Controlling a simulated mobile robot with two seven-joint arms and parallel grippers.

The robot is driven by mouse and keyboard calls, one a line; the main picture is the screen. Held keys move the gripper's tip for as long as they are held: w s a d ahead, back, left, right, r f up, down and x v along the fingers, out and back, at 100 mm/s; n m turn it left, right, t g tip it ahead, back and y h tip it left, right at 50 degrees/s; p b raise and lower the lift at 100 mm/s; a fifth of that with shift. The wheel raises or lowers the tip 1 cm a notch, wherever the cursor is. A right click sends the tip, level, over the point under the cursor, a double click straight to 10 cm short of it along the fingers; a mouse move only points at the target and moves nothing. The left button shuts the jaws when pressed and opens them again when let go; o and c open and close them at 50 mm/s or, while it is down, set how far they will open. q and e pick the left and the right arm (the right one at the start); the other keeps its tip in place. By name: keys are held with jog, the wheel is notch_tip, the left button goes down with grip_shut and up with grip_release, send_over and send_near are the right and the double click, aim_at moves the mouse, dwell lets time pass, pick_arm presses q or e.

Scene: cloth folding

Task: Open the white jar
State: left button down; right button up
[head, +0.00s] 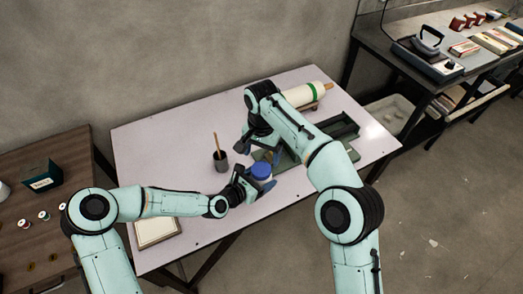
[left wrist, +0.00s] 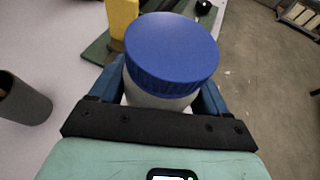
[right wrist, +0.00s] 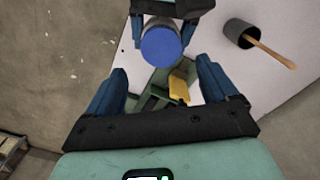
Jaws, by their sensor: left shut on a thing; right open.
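The white jar with a blue lid (head: 261,170) is in my left gripper, above the table. In the left wrist view the blue lid (left wrist: 172,50) is on top, and the white jar body (left wrist: 160,97) shows below it between the fingers. My left gripper (head: 250,181) is shut on the jar body. My right gripper (head: 246,140) is open and empty, behind and slightly left of the jar in the head view. In the right wrist view the blue lid (right wrist: 160,46) lies beyond the spread fingertips, apart from them.
A dark cup with a wooden stick (head: 220,160) stands left of the jar on the pale table (head: 160,140). A green tray (head: 343,130) and a yellow block (right wrist: 178,88) are close by. A white roll with a green band (head: 305,95) lies at the back.

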aim_at(262, 169)
jog(key=shift+r+m, duration=0.45)
jog(key=shift+m, duration=1.05)
jog(key=shift+f, duration=3.95)
jog(key=c, duration=1.1)
jog(key=n, duration=0.5)
jog(key=shift+n, duration=0.4)
jog(key=n, duration=0.4)
